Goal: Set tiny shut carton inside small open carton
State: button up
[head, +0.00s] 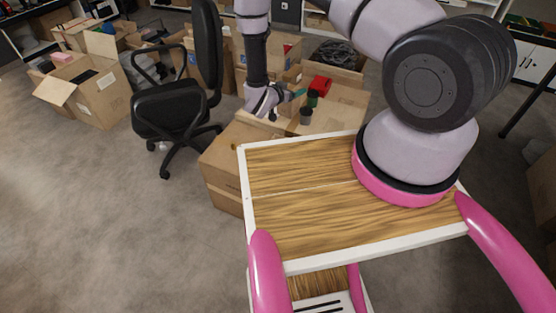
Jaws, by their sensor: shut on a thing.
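My gripper (270,110) is at the end of my arm, low over the brown cartons behind the wooden-topped table. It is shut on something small. The hand hides most of it, and I cannot make out what it is. A small brown carton (291,75) shows just behind and right of my gripper; I cannot tell whether it is shut. Larger brown cartons stand around and below the hand. I cannot tell which one is the small open carton.
A red thing (320,84), a dark green cup (312,98) and a grey cup (306,116) stand on the carton tops right of my gripper. A black office chair (180,105) stands to the left. An open carton (92,92) lies farther left. The front-left floor is clear.

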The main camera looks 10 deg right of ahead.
jog(key=a+f+n+y, duration=0.1)
jog(key=a+f, duration=0.1)
jog(key=f, duration=1)
jog(key=a+f+t+y, duration=0.1)
jog(key=a+f, duration=0.1)
jog(key=f, duration=1.1)
jog(key=shift+s+f+n+t, duration=0.25)
jog(key=shift+s+n+t, duration=0.05)
jog(key=shift+s+n, duration=0.15)
jog(key=shift+f, duration=0.25)
